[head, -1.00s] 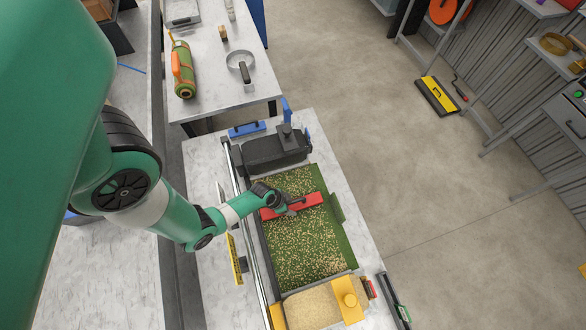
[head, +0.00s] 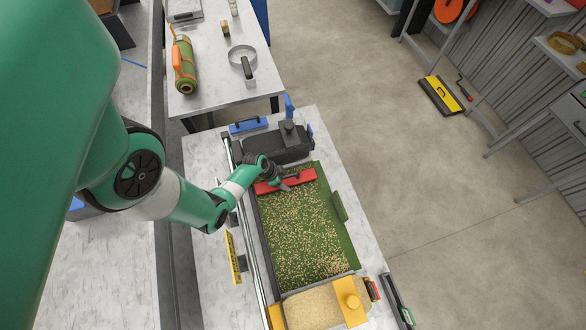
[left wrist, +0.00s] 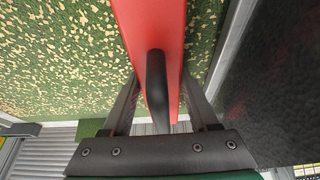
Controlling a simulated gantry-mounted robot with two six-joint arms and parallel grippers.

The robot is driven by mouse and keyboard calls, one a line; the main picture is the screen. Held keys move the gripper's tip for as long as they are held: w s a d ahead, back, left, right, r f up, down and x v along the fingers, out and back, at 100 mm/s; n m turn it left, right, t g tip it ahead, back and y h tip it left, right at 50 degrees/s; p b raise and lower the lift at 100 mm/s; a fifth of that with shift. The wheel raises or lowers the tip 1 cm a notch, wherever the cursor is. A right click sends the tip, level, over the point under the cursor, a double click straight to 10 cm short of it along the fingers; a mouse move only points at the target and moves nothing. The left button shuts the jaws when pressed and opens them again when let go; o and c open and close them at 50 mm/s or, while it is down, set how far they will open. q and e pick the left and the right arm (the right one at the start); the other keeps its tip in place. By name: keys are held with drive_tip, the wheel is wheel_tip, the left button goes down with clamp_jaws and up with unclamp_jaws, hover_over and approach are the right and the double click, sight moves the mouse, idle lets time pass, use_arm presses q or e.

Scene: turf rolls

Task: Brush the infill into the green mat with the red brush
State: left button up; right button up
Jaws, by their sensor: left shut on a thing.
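The green mat (head: 300,240) lies on the marble-topped table and also shows in the left wrist view (left wrist: 50,60). Pale infill grains (head: 290,225) are scattered over it. The red brush (head: 285,181) lies across the mat's far end, near the black block; its red body fills the middle of the left wrist view (left wrist: 150,25). My left gripper (head: 278,183) is shut on the brush's black handle (left wrist: 157,85), with one finger on each side. The brush's bristles are hidden beneath its body. My right gripper is not in view.
A black block-like unit (head: 272,152) stands just beyond the mat. A tray of sand-coloured infill (head: 312,307) with yellow ends stands at the near end. A metal rail (head: 250,240) runs along the left side. A rolled green mat (head: 184,65) lies on the far table.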

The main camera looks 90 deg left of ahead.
sight(292, 198)
use_arm(q)
drive_tip(key=shift+w+d, duration=0.1)
drive_tip(key=shift+d, duration=0.25)
drive_tip(key=d+p, duration=0.1)
drive_tip(key=d, duration=0.1)
drive_tip(key=w+d+p, duration=0.1)
drive_tip(key=d, duration=0.2)
drive_tip(key=shift+w+d, duration=0.1)
drive_tip(key=shift+d, duration=0.25)
drive_tip(key=a+b, duration=0.1)
drive_tip(key=a, duration=0.1)
drive_tip(key=s+a, duration=0.1)
drive_tip(key=a, duration=0.2)
drive_tip(key=shift+f+b, duration=0.1)
drive_tip(key=shift+b, duration=0.3)
drive_tip(key=shift+s+a, duration=0.2)
drive_tip(key=shift+a, duration=0.55)
drive_tip(key=shift+d, duration=0.15)
